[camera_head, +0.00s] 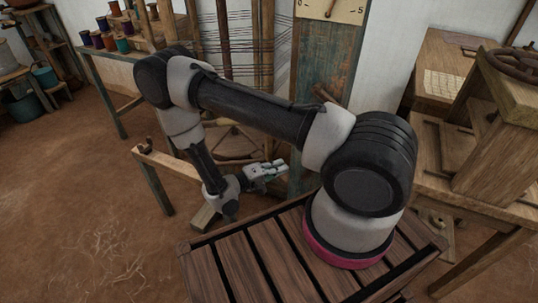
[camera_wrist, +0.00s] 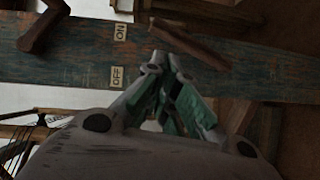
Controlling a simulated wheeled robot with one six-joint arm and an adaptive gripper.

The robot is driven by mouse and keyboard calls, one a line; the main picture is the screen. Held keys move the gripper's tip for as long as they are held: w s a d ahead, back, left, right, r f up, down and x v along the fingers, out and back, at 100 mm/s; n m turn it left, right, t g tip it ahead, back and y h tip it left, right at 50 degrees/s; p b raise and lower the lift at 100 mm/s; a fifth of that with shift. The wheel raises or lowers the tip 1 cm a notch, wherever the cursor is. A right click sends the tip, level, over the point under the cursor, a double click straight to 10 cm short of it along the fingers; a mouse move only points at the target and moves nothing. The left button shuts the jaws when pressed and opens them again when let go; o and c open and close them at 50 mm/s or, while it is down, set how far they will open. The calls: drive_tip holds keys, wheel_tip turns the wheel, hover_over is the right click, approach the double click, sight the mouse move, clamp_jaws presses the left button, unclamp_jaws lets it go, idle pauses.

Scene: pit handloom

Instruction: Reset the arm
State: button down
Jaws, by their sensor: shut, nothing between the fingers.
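My arm stands on a slatted wooden deck (camera_head: 260,262) and bends over to the left in the head view. My gripper (camera_head: 280,169) hangs low, left of the arm's base, in front of a weathered blue-green board (camera_head: 325,65). In the wrist view my gripper (camera_wrist: 162,68) is shut and empty, with its fingertips together. Behind the fingertips is the same board (camera_wrist: 75,55), with an ON label (camera_wrist: 120,32) and an OFF label (camera_wrist: 117,77). A wooden bar (camera_wrist: 188,43) shows just beyond the fingertips; I cannot tell whether they touch it.
A shelf with coloured thread spools (camera_head: 108,40) and loom threads stand at the back. A wooden bench with a wheel (camera_head: 515,65) is close on the right. A low wooden beam (camera_head: 165,163) is left of my gripper. The earthen floor (camera_head: 70,200) at left is mostly clear.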

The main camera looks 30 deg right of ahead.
drive_tip(key=s+d+r+n+g, duration=0.2)
drive_tip(key=s+n+g, duration=0.2)
drive_tip(key=s+n, duration=0.2)
drive_tip(key=s+r+m+t+y, duration=0.2)
drive_tip(key=r+y, duration=0.3)
drive_tip(key=r, duration=0.9)
drive_tip(key=s+r+m+t+y, duration=0.1)
drive_tip(key=s+r+y, duration=0.3)
drive_tip(key=r, duration=1)
drive_tip(key=s+r+m+t+y, duration=0.2)
drive_tip(key=r+y, duration=0.6)
drive_tip(key=r, duration=0.6)
drive_tip(key=shift+s+d+m+t, duration=0.3)
drive_tip(key=shift+s+t, duration=0.5)
drive_tip(key=shift+s, duration=0.3)
